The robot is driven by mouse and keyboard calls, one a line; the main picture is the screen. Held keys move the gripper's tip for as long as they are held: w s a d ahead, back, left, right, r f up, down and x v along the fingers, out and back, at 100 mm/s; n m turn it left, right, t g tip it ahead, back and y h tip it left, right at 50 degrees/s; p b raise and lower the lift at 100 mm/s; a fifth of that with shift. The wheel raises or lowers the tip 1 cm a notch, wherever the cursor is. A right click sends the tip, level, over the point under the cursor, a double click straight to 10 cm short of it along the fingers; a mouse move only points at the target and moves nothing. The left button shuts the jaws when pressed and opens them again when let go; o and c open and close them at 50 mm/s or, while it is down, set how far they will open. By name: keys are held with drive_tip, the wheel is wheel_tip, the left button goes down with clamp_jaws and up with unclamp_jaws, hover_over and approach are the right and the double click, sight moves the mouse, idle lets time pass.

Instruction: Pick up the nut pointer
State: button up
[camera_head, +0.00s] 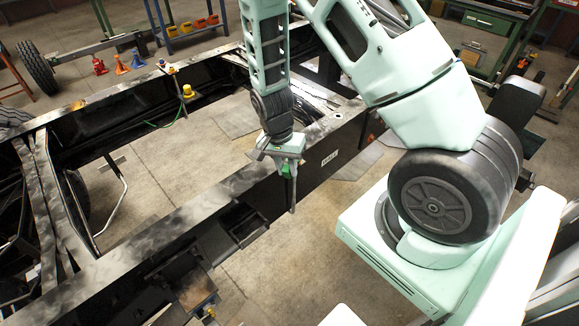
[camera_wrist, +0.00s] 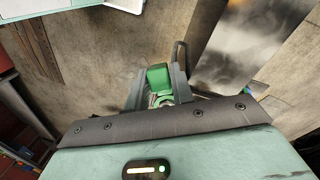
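My gripper (camera_head: 289,178) hangs pointing down beside the near chassis rail (camera_head: 215,205), close to its edge. A bright green piece (camera_wrist: 158,77) sits between the two grey fingers in the wrist view, with a pale ring below it. The fingers (camera_wrist: 160,88) appear closed against its sides. The green piece also shows as a small patch at the gripper in the head view (camera_head: 287,170). It may be the nut pointer, but I cannot tell for certain. Its lower end is hard to separate from the dark finger.
The chassis frame fills the left and middle, with a yellow-topped part (camera_head: 188,91) on the far rail. Red, blue and orange stands (camera_head: 120,65) stand on the floor behind. A wheel (camera_head: 36,69) is at the far left. Concrete floor is open right of the near rail.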

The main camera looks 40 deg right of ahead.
clamp_jaws()
